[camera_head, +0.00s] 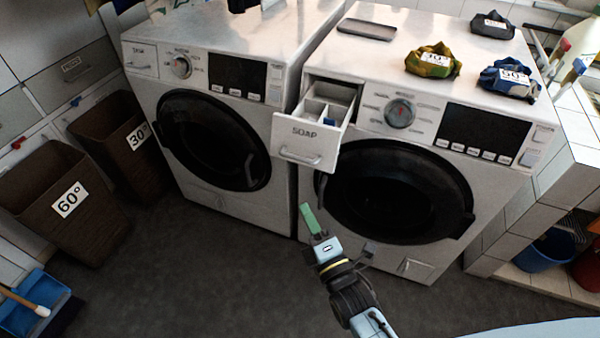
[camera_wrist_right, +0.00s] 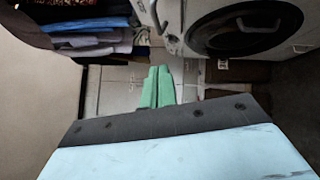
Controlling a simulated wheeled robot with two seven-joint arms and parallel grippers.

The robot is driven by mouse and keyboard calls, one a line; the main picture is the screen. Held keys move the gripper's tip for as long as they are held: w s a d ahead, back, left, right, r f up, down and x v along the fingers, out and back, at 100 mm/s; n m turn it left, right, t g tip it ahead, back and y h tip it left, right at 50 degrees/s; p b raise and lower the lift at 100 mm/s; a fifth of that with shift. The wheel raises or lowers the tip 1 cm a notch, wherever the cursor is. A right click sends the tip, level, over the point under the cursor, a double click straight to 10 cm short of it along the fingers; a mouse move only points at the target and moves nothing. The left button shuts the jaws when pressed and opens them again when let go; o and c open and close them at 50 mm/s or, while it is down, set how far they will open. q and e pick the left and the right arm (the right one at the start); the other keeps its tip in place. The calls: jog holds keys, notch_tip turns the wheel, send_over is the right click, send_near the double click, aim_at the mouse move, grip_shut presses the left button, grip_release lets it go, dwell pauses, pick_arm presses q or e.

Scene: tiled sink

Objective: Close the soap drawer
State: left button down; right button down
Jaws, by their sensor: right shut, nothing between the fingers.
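The soap drawer (camera_head: 310,140) is pulled out of the upper left of the right washing machine (camera_head: 350,85). Its white front carries the word SOAP and a handle (camera_head: 301,157), and open compartments show inside. My right gripper (camera_head: 308,216) is below the drawer and apart from it, in front of the machine near its round door. Its green fingers are together and empty, and they also show in the right wrist view (camera_wrist_right: 157,88). My left gripper is not in view.
The black round door (camera_head: 395,190) is close to the right of my gripper. A second washing machine (camera_head: 215,100) stands to the left. Brown baskets (camera_head: 65,195) stand at the far left. The grey floor (camera_head: 200,270) is clear in front.

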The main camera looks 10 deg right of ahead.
jog(key=d+x, duration=0.2)
jog(key=x, duration=0.8)
jog(key=shift+w+d+r, duration=0.2)
jog(key=shift+w+d, duration=0.15)
jog(key=shift+w, duration=0.15)
jog(key=shift+d, duration=0.1)
